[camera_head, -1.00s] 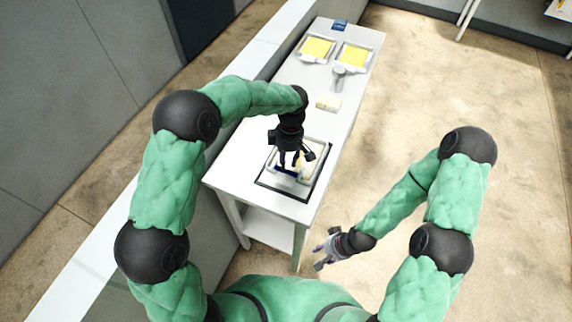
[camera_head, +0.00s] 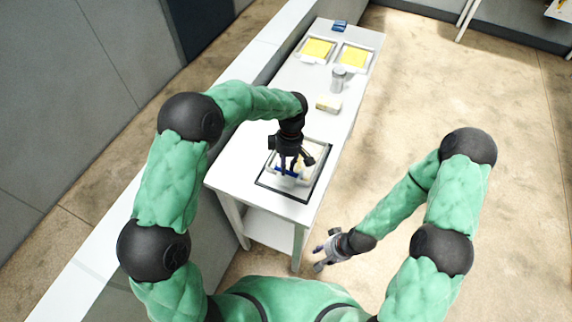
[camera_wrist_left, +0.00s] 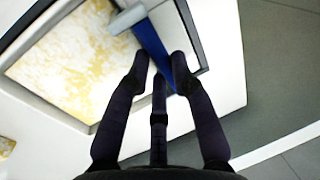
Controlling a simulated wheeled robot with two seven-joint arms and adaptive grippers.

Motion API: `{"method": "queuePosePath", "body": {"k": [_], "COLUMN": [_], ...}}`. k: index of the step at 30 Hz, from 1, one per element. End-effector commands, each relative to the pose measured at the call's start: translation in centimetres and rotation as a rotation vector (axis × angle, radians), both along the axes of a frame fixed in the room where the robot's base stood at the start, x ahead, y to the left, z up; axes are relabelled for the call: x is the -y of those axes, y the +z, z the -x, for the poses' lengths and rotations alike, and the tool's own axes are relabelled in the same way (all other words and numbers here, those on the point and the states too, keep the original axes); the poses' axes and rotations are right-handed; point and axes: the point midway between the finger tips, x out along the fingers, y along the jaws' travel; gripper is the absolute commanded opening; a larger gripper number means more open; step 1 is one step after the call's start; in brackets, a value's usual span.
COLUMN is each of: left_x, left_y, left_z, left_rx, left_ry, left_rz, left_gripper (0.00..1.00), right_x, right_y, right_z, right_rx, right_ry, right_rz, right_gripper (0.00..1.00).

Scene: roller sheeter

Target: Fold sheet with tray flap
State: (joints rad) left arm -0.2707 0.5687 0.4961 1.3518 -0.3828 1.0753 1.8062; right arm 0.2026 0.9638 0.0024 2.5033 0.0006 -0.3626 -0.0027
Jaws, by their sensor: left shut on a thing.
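The tray (camera_head: 318,150) sits on a dark-edged mat (camera_head: 262,184) at the near end of the white table. My left gripper (camera_head: 288,168) is over the tray, pointing down. Its fingers (camera_wrist_left: 160,72) are shut on a blue bar (camera_wrist_left: 152,42) with a grey end piece, which lies across the tray's rim. Whether this bar belongs to the flap I cannot tell. My right gripper (camera_head: 325,252) hangs beside the table, away from the tray; its fingers look spread.
The white table (camera_head: 235,160) runs away along a wall. Farther along are a pale yellow block (camera_head: 328,104), a grey metal cylinder (camera_head: 338,79), two trays with yellow sheets (camera_head: 318,48) (camera_head: 353,57) and a small blue item (camera_head: 339,26). Open floor lies to the right.

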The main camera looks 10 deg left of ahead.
Motion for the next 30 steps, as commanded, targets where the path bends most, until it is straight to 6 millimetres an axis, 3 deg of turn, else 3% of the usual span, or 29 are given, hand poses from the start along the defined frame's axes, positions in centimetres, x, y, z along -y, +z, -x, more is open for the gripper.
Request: {"method": "queuePosePath", "body": {"k": [16,30], "left_x": [0.8,1.6], "left_y": [2.1,3.5], "left_z": [-2.2,-5.1], "left_rx": [-0.231,-0.218], "left_ry": [0.001,0.000], "left_rz": [-0.074,-0.071], "left_gripper": [0.00,0.00], "right_x": [0.0,0.0], "right_y": [3.4,4.1], "right_z": [0.0,0.0], "right_rx": [0.000,0.000], "right_ry": [0.000,0.000], "right_rz": [0.000,0.000], "right_gripper": [0.40,0.40]}}
